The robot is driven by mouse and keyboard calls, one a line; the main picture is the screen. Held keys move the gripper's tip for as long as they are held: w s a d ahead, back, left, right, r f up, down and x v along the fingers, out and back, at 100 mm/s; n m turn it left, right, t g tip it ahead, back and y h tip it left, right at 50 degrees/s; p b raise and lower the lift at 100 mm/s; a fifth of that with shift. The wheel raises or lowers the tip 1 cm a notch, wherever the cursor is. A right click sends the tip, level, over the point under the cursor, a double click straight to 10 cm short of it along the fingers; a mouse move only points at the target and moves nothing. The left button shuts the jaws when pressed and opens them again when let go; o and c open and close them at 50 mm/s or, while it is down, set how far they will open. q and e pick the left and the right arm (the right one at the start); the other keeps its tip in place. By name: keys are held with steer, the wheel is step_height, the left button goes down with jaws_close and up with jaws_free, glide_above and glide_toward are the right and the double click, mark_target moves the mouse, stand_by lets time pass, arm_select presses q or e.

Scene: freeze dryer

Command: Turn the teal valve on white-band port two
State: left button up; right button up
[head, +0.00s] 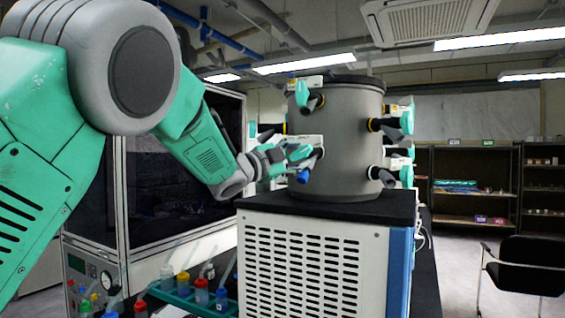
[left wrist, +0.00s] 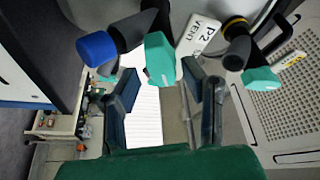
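The teal valve (left wrist: 159,60) sits beside a white tag reading "P2 VENT" (left wrist: 198,34) in the left wrist view. A dark port tube with a blue cap (left wrist: 98,48) is to its left. In the head view the valve (head: 299,152) is at the lower left of the grey drum (head: 342,140), partly covered by my gripper. My left gripper (left wrist: 161,78) is open, with the valve just beyond and between its fingertips. No clear contact shows. In the head view the left gripper (head: 276,160) reaches the drum from the left. My right gripper is not in view.
A second port with a teal valve (left wrist: 261,79) is close to the right finger. More ports with teal handles (head: 398,122) line the drum's right side. The drum stands on a vented white cabinet (head: 312,265). Bottles in a teal rack (head: 183,297) stand below my arm.

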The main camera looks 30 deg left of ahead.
arm_select(q)
steer(key=v, duration=1)
steer(key=shift+s+f, duration=0.25)
steer(key=shift+a, duration=0.15)
